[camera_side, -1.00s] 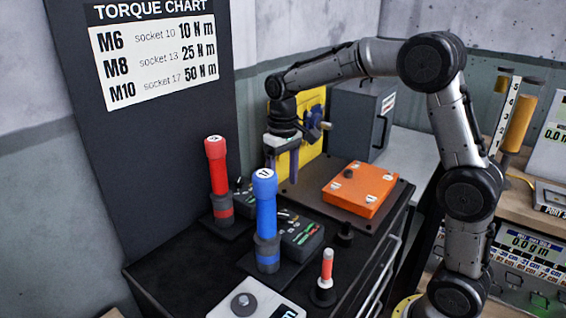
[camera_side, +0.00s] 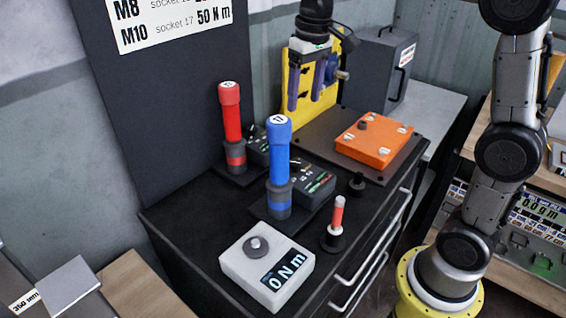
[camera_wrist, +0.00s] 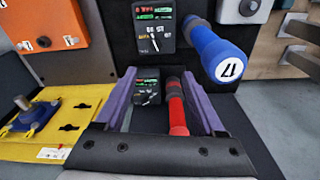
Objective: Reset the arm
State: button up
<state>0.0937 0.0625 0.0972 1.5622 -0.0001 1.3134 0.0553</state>
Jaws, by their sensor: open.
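My gripper (camera_side: 311,103) hangs at the upper middle of the side view, in front of the yellow panel. Its two purple-grey fingers point down and stand apart, with nothing seen between them touching both. In the wrist view my gripper (camera_wrist: 165,85) is open, with the red tool and a small dark device seen beyond the fingers. My arm links rise along the right of the side view from the yellow-ringed base. No separate object is held.
A red tool (camera_side: 231,112) and a blue tool (camera_side: 279,150) stand upright on the black cabinet. A yellow panel (camera_side: 297,75) and a grey case (camera_side: 378,75) are behind.

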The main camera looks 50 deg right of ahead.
jog(key=s+a+r+n+t, duration=0.1)
jog(key=s, duration=0.5)
jog(key=s+a+r+t, duration=0.2)
jog(key=s, duration=0.5)
jog(key=s+f+t, duration=0.1)
jog(key=s+f, duration=0.7)
jog(key=s, duration=0.1)
jog(key=shift+a+f+n, duration=0.3)
jog(key=shift+n, duration=0.1)
